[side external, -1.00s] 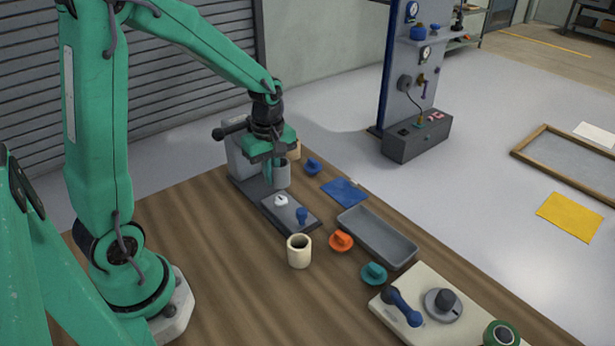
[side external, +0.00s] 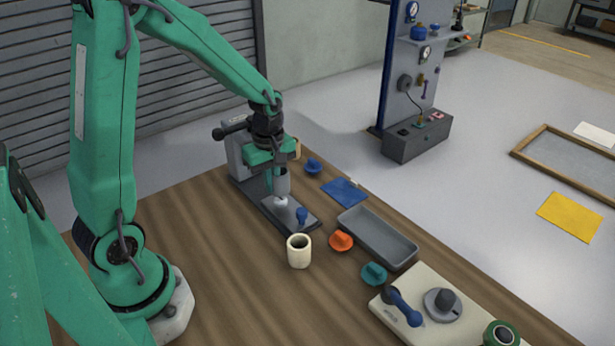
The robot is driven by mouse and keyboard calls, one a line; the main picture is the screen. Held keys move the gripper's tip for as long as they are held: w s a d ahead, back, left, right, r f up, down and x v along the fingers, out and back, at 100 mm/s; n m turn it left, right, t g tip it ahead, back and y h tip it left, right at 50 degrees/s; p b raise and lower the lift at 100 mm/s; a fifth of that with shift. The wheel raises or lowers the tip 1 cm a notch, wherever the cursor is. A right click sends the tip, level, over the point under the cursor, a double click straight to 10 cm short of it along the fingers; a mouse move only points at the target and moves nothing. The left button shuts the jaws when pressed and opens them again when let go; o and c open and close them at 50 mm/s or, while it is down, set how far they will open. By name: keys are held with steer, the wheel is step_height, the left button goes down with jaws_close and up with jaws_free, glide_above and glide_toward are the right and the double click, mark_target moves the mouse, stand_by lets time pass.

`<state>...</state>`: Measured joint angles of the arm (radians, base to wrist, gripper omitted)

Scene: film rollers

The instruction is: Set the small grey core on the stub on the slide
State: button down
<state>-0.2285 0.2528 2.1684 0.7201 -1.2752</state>
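My gripper (side external: 277,180) hangs over the slide, a dark grey plate (side external: 271,210) running forward from a grey block. It is shut on the small grey core (side external: 283,184), which is upright. The core's lower end is at the white stub (side external: 281,202) on the slide and covers its upper part. I cannot tell whether the core touches the stub or is just above it. A blue knobbed piece (side external: 302,215) stands at the slide's front end.
A cream cup-like core (side external: 299,251) stands in front of the slide. Orange (side external: 341,239), teal (side external: 374,273) and blue (side external: 313,166) knobs lie around, with a grey tray (side external: 377,238) at right. Another cream core (side external: 297,148) is partly hidden behind my gripper. The left table area is clear.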

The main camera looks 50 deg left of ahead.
steer(key=shift+f, duration=1.8)
steer(key=shift+f, duration=0.1)
steer(key=c, duration=1.6)
jaws_free()
steer(key=shift+o, duration=0.3)
steer(key=shift+s+r, duration=0.1)
steer(key=shift+r, duration=3.9)
steer(key=shift+r, duration=0.1)
